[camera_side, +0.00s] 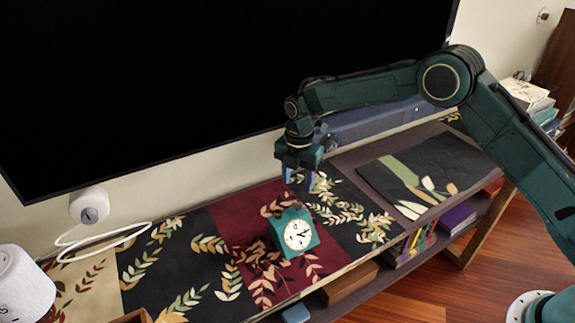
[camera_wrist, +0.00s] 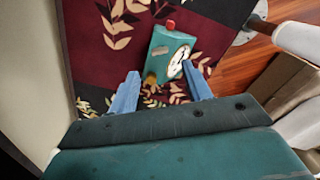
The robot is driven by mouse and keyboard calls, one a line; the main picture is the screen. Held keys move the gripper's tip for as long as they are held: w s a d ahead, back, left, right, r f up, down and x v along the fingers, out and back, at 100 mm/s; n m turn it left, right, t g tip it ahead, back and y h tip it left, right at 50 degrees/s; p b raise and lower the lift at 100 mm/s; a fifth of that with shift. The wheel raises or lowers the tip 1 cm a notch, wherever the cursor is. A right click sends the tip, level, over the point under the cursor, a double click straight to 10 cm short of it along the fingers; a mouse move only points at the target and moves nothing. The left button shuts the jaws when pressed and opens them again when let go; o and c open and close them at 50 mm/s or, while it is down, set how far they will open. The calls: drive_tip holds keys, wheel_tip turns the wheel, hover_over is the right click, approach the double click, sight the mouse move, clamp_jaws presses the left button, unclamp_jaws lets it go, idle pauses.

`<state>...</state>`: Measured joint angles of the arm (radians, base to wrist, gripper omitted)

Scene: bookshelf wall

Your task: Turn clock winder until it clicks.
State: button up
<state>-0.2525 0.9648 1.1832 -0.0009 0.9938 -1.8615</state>
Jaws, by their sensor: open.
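A small teal clock (camera_side: 296,232) with a round white face stands on the dark red part of the patterned runner. Its face points toward the front right in the side view. My gripper (camera_side: 300,180) hangs above and behind the clock, pointing down, open and empty. In the wrist view the clock (camera_wrist: 170,52) lies beyond the two blue fingers of my gripper (camera_wrist: 162,92), apart from them. A yellowish knob (camera_wrist: 150,78) shows on its near side and a small red piece (camera_wrist: 171,25) on its far side. I cannot tell for sure which part is the winder.
A patterned runner (camera_side: 190,262) covers the shelf top. A large black screen (camera_side: 200,80) stands behind. A dark mat (camera_side: 420,170) lies at right. A white device with a cable (camera_side: 90,205) is at left. Books (camera_side: 457,218) fill the lower shelf. The runner around the clock is clear.

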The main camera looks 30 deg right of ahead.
sight(297, 203)
drive_tip(key=shift+f, duration=3.85)
drive_tip(key=c, duration=1)
drive_tip(key=shift+m, duration=0.4)
